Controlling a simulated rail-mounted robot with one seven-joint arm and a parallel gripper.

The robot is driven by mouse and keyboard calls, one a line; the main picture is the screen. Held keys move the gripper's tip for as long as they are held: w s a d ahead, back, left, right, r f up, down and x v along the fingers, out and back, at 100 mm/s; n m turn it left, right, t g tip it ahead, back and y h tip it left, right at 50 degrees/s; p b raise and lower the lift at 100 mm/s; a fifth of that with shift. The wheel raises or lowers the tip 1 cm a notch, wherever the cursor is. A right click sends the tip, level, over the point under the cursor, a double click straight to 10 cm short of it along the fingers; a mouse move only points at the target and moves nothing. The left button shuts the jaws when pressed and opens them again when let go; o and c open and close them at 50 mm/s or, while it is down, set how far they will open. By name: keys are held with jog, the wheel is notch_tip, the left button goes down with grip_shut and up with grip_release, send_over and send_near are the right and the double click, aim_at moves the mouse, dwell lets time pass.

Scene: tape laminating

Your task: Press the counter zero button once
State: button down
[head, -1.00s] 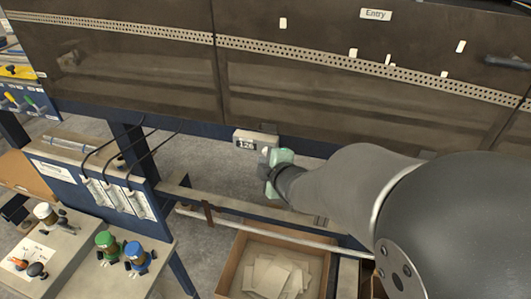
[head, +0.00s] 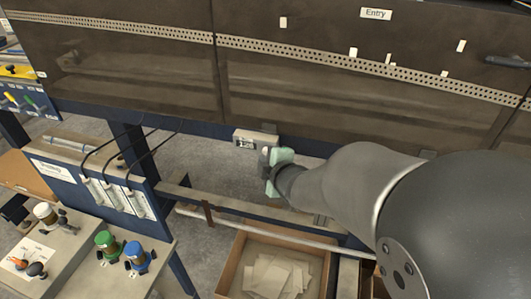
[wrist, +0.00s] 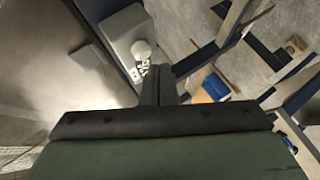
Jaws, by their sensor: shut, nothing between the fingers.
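The counter (head: 257,136) is a small light-grey box under the front edge of the dark machine, with a small display on its face. In the wrist view the counter housing (wrist: 118,30) is at the top, with a round pale button (wrist: 141,49) and white digits beside it, seen at a slant. My gripper (head: 265,156) is just below and right of the counter in the head view. Its fingers (wrist: 157,82) are shut and empty, with the tips close to the button and display. A gap shows between the tips and the button; its depth is unclear.
The dark machine front (head: 330,70) spans the top above my gripper. A blue crossbar (head: 240,208) and a pale roller run below it. A cardboard box (head: 237,262) with pale sheets stands underneath. A blue-fronted unit with cables (head: 60,180) is at left.

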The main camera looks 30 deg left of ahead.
jog(key=shift+w+a, duration=0.1)
jog(key=shift+w, duration=0.2)
jog(key=shift+w+a, duration=0.1)
jog(key=shift+w, duration=0.35)
dwell(0.6)
jog(key=shift+b, duration=0.3)
jog(key=shift+s+d+b, duration=0.25)
jog(key=shift+s+b, duration=0.45)
jog(key=shift+s, duration=0.15)
jog(key=s+b, duration=0.2)
jog(key=s+d+b, duration=0.1)
jog(key=s+b, duration=0.1)
jog(key=s, duration=0.1)
jog(key=shift+d+b, duration=0.15)
jog(key=shift+b, duration=0.15)
jog(key=shift+w, duration=0.1)
